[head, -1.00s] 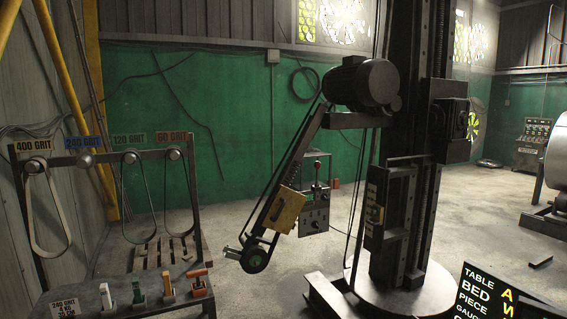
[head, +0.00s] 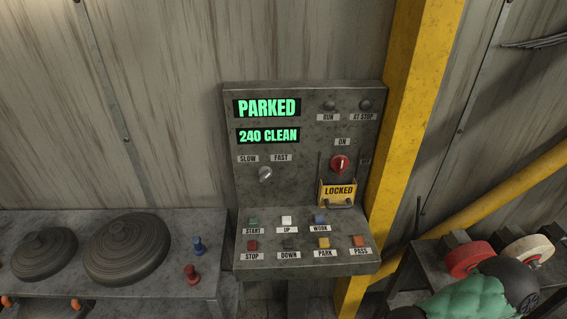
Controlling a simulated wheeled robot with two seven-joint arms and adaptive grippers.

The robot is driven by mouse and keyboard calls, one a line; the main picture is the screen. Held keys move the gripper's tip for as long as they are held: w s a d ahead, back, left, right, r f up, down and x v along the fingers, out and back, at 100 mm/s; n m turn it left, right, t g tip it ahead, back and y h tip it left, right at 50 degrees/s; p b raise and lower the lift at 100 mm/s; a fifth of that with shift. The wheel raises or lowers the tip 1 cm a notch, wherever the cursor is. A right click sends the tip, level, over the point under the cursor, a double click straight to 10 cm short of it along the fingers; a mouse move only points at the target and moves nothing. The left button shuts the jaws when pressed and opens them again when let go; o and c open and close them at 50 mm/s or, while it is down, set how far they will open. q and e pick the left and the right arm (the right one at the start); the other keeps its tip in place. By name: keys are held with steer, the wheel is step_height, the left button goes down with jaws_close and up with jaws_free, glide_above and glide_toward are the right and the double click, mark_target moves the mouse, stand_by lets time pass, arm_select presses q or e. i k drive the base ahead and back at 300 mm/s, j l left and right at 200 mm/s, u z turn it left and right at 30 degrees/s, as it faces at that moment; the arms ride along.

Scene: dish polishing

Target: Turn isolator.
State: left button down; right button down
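The isolator (head: 340,163) is a red rotary knob on the right of the grey control panel (head: 310,185). Its pale pointer mark looks close to upright, towards the ON label (head: 342,142) above it. Another label to its right is only partly readable. A yellow plate reading LOCKED (head: 338,190) sits just below the knob, with a dark shackle-like bar at its lower edge. Neither gripper is in view.
A slow/fast switch (head: 265,173) and several labelled buttons (head: 288,222) share the panel. A bench with dark discs (head: 127,249) stands left. A yellow post (head: 405,120) rises close behind right. A red wheel (head: 470,259) and a green object (head: 470,300) lie lower right.

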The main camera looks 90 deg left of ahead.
mark_target(339, 163)
steer(key=j+u, duration=0.1)
steer(key=u, duration=2.05)
